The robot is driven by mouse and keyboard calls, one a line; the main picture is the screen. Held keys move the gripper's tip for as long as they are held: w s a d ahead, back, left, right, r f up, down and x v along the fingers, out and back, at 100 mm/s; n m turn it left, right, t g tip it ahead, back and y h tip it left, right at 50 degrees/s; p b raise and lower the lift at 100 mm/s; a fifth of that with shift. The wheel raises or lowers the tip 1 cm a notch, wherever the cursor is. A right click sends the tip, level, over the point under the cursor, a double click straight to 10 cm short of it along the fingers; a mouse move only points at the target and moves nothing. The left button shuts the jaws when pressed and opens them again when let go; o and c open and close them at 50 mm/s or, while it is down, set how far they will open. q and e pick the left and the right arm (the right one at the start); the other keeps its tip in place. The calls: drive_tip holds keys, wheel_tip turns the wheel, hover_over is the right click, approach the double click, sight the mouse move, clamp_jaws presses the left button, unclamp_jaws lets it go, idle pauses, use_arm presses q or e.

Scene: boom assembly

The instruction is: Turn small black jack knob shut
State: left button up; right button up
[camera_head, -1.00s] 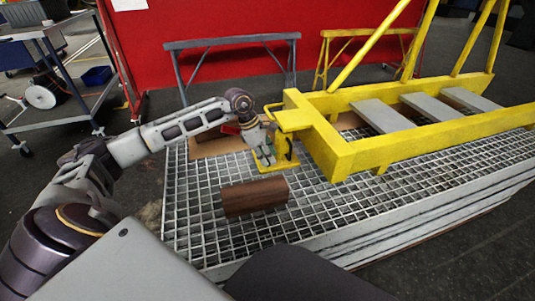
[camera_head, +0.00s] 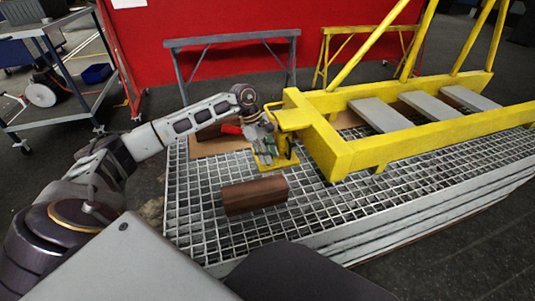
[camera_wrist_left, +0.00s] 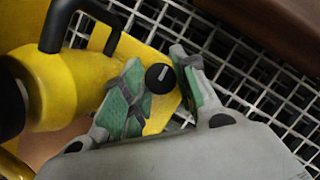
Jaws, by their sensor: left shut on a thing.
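The yellow jack (camera_head: 283,157) stands on the metal grating below the corner of the yellow boom frame. In the left wrist view its yellow body (camera_wrist_left: 85,85) fills the left side, with a black handle (camera_wrist_left: 80,18) at the top. The small black knob (camera_wrist_left: 160,78), with a light mark across it, sits low on the jack. My left gripper (camera_wrist_left: 156,68), with green-padded fingers, is shut on the knob, one finger on each side. In the head view the left gripper (camera_head: 271,142) is beside the jack and the knob is too small to make out.
The yellow boom frame (camera_head: 390,150) with grey slats extends right, close to my left gripper. A brown wooden block (camera_head: 254,194) lies on the grating (camera_head: 215,232) in front of the jack. A grey trestle (camera_head: 232,42) and a red wall stand behind. Open grating lies around the block.

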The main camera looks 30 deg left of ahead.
drive_tip(key=shift+s+a+f, duration=0.1)
drive_tip(key=shift+s, duration=0.1)
use_arm(q)
drive_tip(key=o, duration=1)
use_arm(e)
drive_tip(key=shift+s+f, duration=0.2)
drive_tip(key=shift+f, duration=0.1)
drive_tip(key=shift+d, duration=0.2)
use_arm(q)
drive_tip(key=shift+r, duration=0.1)
drive_tip(key=v, duration=1.2)
use_arm(e)
drive_tip(key=shift+w+r, duration=0.2)
use_arm(q)
drive_tip(key=shift+w, duration=0.1)
